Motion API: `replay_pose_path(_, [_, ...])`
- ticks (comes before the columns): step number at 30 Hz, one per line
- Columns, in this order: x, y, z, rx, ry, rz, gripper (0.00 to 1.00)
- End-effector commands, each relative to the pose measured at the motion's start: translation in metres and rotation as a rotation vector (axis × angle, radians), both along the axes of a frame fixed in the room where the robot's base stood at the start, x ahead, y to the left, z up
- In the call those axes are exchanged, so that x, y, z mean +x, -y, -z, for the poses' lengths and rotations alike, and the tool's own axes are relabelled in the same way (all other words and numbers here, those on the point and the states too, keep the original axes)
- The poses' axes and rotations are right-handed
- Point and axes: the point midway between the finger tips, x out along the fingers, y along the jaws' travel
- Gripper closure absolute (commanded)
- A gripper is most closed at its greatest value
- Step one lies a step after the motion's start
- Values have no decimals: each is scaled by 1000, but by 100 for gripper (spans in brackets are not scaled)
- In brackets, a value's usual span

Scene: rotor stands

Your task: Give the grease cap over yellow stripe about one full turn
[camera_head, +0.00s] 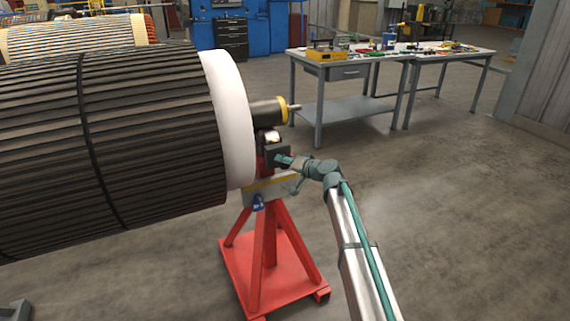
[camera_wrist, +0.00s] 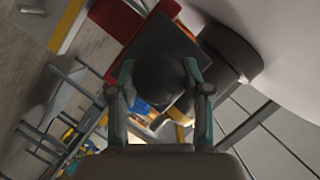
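In the wrist view a dark round grease cap (camera_wrist: 160,82) faces me, in front of a dark block (camera_wrist: 165,42) on the red stand. My gripper (camera_wrist: 159,72) has one teal-padded fingertip on each side of the cap. The tips are close to its rim; whether they touch it I cannot tell. In the head view my gripper (camera_head: 283,160) is at the dark bearing block (camera_head: 274,150) on top of the red stand (camera_head: 268,235), and the cap is hidden there. A yellow stripe (camera_head: 270,183) runs along the stand's grey plate below the gripper; a yellow stripe also shows in the wrist view (camera_wrist: 66,26).
The large dark rotor (camera_head: 150,140) with a white end (camera_head: 232,120) lies left of the gripper. Its shaft (camera_head: 267,110), with a yellow ring, sticks out just above. Workbenches (camera_head: 345,68) with tools stand behind. The floor to the right is clear.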

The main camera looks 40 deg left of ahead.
Motion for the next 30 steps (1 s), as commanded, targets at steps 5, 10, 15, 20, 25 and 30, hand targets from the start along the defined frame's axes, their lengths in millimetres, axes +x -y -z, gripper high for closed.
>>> replay_pose_path(5, [0,0,0,0,0,0,28])
replay_pose_path(10, [0,0,0,0,1,0,28])
replay_pose_path(15, [-1,4,-1,0,1,0,28])
replay_pose_path(20, [-4,22,-5,0,1,0,28])
replay_pose_path(25, [-9,53,-13,0,1,2,28])
replay_pose_path(30, [-13,84,-22,0,2,2,28])
